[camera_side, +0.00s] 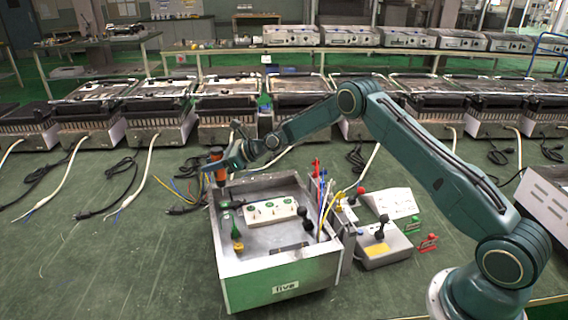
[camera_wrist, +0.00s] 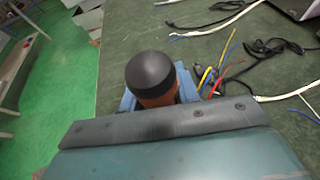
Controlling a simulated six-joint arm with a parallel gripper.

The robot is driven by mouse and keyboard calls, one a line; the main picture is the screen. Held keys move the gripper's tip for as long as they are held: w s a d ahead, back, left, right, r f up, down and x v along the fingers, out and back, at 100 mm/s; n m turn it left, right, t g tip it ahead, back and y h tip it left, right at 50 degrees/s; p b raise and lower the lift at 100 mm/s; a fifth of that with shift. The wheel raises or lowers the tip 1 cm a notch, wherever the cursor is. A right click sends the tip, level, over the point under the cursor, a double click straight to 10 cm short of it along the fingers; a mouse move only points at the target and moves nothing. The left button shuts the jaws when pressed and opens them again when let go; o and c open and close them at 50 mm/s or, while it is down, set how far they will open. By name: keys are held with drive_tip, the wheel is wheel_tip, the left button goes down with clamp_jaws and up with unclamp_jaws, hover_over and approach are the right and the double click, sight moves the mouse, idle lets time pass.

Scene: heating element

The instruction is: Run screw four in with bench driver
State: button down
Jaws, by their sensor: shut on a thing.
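My gripper (camera_side: 226,163) is shut on the bench driver (camera_side: 219,174), which has an orange body and a dark cap. The driver stands about upright over the back left corner of an open metal housing (camera_side: 282,273) labelled "live". In the wrist view the driver's black domed cap (camera_wrist: 152,72) shows between blue fingers, and its lower end is hidden. A white terminal block (camera_side: 271,212) with several green-ringed spots lies inside the housing. I cannot tell which spot is screw four, or whether the driver's tip touches anything.
Coloured wires (camera_side: 324,204) rise at the housing's right wall. A grey box (camera_side: 384,250) with a black knob, a white sloped panel (camera_side: 394,203) and red and green clips (camera_side: 428,243) stand to the right. Loose cables lie behind.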

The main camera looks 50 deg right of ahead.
drive_tip(key=shift+r, duration=1.05)
